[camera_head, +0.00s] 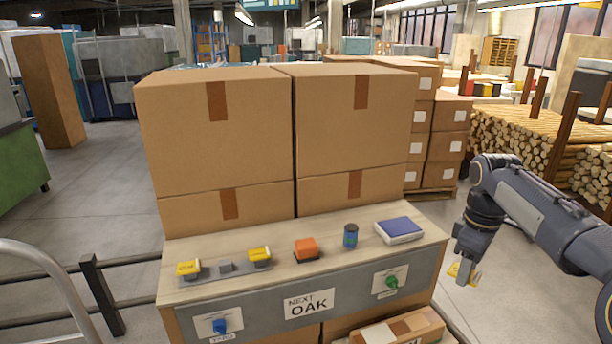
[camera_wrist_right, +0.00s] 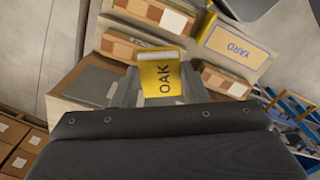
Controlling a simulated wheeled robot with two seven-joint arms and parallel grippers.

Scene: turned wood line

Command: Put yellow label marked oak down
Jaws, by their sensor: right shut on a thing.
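My right gripper (camera_head: 464,256) is shut on a yellow label (camera_head: 459,272), held in the air off the right end of the bench. In the right wrist view the yellow label (camera_wrist_right: 160,80) reads OAK and sits between the two fingers. On the wooden bench top (camera_head: 330,218), a grey rail (camera_head: 205,275) carries a left yellow block (camera_head: 188,268) and a right yellow block (camera_head: 259,255), with a small grey block (camera_head: 226,266) between them. Their wording is too small to read. A front sign (camera_head: 308,304) reads NEXT OAK. My left gripper is not in view.
An orange block (camera_head: 306,248), a blue-green can (camera_head: 350,237) and a blue-topped device (camera_head: 399,229) stand along the bench. Large cartons (camera_head: 215,130) rise behind. A YARD plate (camera_wrist_right: 236,46) shows in the wrist view.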

